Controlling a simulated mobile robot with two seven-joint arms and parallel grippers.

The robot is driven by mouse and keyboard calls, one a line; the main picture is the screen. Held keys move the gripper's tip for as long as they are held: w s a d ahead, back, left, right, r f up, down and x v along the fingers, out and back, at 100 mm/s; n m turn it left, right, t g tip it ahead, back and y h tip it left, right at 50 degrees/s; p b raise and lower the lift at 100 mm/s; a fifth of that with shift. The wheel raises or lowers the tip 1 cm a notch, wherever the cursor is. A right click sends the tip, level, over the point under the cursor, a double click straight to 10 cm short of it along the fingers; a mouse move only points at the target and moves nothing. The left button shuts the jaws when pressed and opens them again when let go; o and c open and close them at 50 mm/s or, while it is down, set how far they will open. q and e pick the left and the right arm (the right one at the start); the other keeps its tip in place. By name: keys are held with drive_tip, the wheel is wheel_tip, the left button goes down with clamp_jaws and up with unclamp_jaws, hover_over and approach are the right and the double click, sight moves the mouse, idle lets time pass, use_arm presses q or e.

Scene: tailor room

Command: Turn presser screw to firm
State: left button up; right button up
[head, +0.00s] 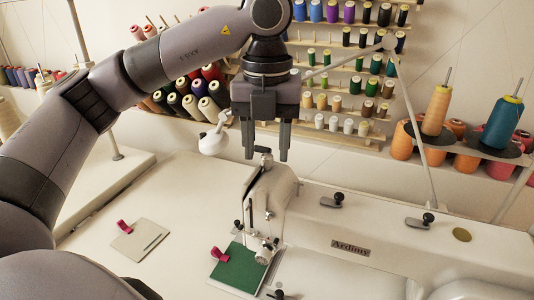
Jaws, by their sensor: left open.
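A cream sewing machine marked "Ardinu" (349,247) fills the lower right, its head end near the picture's middle. A small dark-topped knob, seemingly the presser screw (264,151), stands upright on top of that end. My left gripper (266,156) points down over the knob, open, with one finger to each side of it in the picture. Whether a finger touches it cannot be told. Under the needle area lies a green cloth piece (238,268) with a red clip. My right gripper is not in view.
A beige cloth piece (140,241) with a red clip lies on the table at left. A white lamp-like head (214,141) is just left of the gripper. Thread racks (345,95) and large cones (437,110) stand behind. The table's left-middle is mostly clear.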

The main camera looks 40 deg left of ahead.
use_arm(q)
drive_tip(key=shift+f, duration=0.7)
clamp_jaws()
